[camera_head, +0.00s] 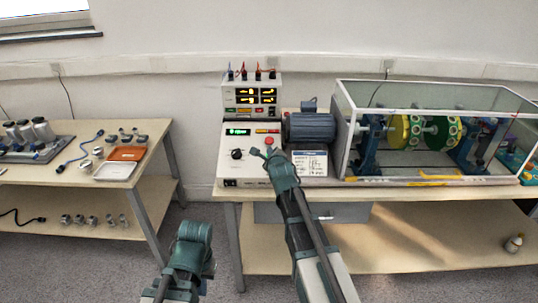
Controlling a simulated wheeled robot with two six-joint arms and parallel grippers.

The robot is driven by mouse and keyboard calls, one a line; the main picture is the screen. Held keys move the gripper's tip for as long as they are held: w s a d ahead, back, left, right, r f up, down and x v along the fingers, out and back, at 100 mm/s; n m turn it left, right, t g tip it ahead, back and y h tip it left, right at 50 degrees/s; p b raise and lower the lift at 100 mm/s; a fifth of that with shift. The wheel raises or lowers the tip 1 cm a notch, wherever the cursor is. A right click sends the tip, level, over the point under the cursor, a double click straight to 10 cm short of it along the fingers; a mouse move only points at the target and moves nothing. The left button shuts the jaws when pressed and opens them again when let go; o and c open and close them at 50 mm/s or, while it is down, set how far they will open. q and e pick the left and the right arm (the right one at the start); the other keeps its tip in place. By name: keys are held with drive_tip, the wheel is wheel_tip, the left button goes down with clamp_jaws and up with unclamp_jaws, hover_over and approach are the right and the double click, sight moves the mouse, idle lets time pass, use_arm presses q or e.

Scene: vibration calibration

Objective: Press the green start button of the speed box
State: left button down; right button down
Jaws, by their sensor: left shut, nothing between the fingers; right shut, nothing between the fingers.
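The speed box (229,168) is a white sloped console on the right table, with a green-lit display (238,132), a black knob (237,154) and a red button (270,141). I cannot make out the green start button; my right gripper covers part of the panel's right side. My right gripper (266,152) is shut and empty, its tips over the panel just below the red button. I cannot tell whether it touches the panel. My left gripper (195,234) is low in front of the gap between the tables, apart from the box; its fingertips are hidden.
A meter unit (252,97) with yellow displays stands behind the box. A dark motor (310,127) and a clear-walled rotor case (430,181) stand to the right. The left table (60,176) holds weights, a cable and trays. The floor between the tables is free.

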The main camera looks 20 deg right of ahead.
drive_tip(key=r+p, duration=0.1)
drive_tip(key=s+r+p, duration=0.1)
drive_tip(key=r+p, duration=0.1)
drive_tip(key=s+r+p, duration=0.1)
drive_tip(key=shift+a+r, duration=0.25)
drive_tip(key=shift+a, duration=0.05)
idle(0.4)
idle(0.3)
drive_tip(key=s+a+f+n+g+y+p, duration=0.1)
drive_tip(key=s+a+f+n+g+p, duration=0.1)
drive_tip(key=s+a+f+n+g, duration=0.35)
drive_tip(key=s+a+f+n+g+p, duration=0.1)
drive_tip(key=s+a+f+n+g, duration=0.15)
drive_tip(key=s+a+n, duration=0.65)
drive_tip(key=s+a+f+n+g+p, duration=0.2)
drive_tip(key=s+n+g, duration=0.4)
drive_tip(key=s+n, duration=1)
drive_tip(key=s, duration=0.4)
drive_tip(key=shift+a+n, duration=0.15)
drive_tip(key=shift+n, duration=0.2)
